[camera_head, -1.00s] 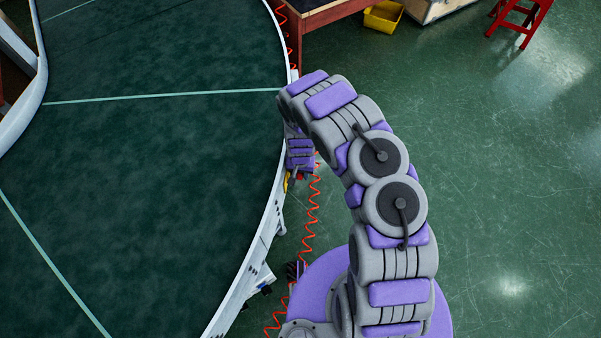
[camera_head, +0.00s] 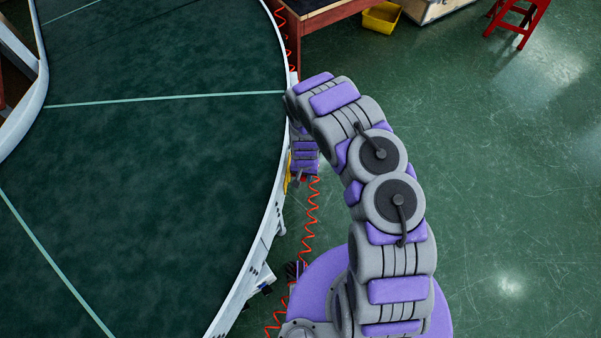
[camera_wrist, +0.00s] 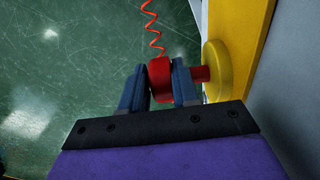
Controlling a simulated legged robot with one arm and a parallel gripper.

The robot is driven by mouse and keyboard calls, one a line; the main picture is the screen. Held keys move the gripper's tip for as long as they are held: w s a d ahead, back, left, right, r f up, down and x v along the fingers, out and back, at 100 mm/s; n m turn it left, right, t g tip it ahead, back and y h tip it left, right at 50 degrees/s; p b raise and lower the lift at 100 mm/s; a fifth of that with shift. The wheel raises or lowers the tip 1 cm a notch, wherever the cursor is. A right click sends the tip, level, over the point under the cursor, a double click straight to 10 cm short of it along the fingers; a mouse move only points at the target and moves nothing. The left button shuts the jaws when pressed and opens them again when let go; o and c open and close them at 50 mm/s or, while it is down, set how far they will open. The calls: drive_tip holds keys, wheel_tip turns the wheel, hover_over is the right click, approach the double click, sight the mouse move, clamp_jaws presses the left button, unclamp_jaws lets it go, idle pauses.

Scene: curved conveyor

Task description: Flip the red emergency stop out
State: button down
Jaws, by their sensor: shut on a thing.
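The red emergency stop (camera_wrist: 161,79) shows in the wrist view, with its round red head between my two fingers. A red stem (camera_wrist: 200,74) runs right from it to a round yellow base (camera_wrist: 215,71) on a yellow plate. My gripper (camera_wrist: 160,82) is shut on the red head, with one dark finger on each side of it. In the head view, my gripper (camera_head: 303,172) is beside the outer edge of the conveyor. The red button is mostly hidden there by my arm, and only a bit of yellow (camera_head: 288,180) shows.
The curved dark green conveyor (camera_head: 150,190) fills the left, with a white rim. A coiled red cable (camera_head: 311,210) hangs close to my gripper. A wooden table (camera_head: 330,12), a yellow bin (camera_head: 381,17) and a red stool (camera_head: 517,20) stand at the back. The floor at right is clear.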

drive_tip(key=c, duration=1.3)
unclamp_jaws()
drive_tip(key=shift+o, duration=0.5)
drive_tip(key=shift+d, duration=0.2)
wheel_tip(320, 180, up, 17)
drive_tip(key=p, duration=0.3)
drive_tip(key=shift+a+r+p, duration=0.15)
drive_tip(key=shift+p, duration=0.2)
drive_tip(key=shift+r, duration=0.1)
